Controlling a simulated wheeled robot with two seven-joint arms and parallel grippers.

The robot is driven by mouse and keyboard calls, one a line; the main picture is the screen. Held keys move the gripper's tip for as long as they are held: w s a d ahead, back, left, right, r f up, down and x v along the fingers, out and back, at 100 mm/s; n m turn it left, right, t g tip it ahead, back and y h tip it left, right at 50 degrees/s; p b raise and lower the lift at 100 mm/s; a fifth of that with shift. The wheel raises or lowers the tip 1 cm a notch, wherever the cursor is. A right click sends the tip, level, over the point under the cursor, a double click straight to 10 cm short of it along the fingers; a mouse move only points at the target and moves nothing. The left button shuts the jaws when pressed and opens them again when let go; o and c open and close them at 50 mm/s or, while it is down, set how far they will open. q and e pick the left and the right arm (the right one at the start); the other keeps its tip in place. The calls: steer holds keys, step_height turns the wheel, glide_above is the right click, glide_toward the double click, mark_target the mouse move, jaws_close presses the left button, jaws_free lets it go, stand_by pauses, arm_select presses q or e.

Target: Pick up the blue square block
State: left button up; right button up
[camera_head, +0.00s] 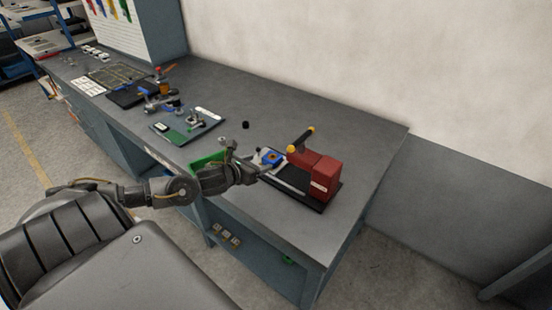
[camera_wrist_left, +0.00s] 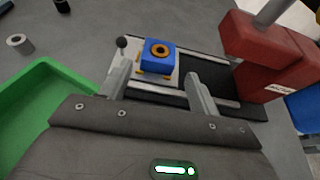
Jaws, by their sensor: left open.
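The blue square block (camera_wrist_left: 158,58) sits on a light plate of a black-based fixture, with an orange-rimmed round hole on its top. In the head view the block (camera_head: 270,157) is small, just beyond my left gripper's tips. My left gripper (camera_wrist_left: 155,85) is open, its two fingers apart and pointing toward the block. The block lies ahead of and between the fingers, and nothing is held. In the head view my left gripper (camera_head: 258,165) reaches in from the left over the bench. My right gripper does not show.
A red machine (camera_head: 316,172) with a yellow-ended handle stands right of the block. A green bin (camera_wrist_left: 30,105) lies left of the gripper. A black knob on a rod stands beside the block. Boards and parts lie farther left; the bench (camera_head: 350,130) behind the machine is clear.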

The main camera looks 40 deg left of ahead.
mark_target(270, 158)
arm_select(q)
steer(key=shift+a+x, duration=0.15)
steer(key=shift+x, duration=0.45)
steer(key=shift+a+x, duration=0.15)
steer(key=shift+x, duration=1.2)
steer(key=shift+d, duration=0.15)
steer(key=shift+w+p, duration=0.15)
steer(key=shift+p, duration=0.3)
steer(key=p+x, duration=0.1)
steer(key=x, duration=0.3)
steer(key=shift+w+d+f+p, duration=0.1)
steer(key=shift+w+p, duration=0.1)
steer(key=shift+p, duration=0.15)
steer(key=shift+w+f, duration=0.15)
steer(key=shift+f, duration=0.05)
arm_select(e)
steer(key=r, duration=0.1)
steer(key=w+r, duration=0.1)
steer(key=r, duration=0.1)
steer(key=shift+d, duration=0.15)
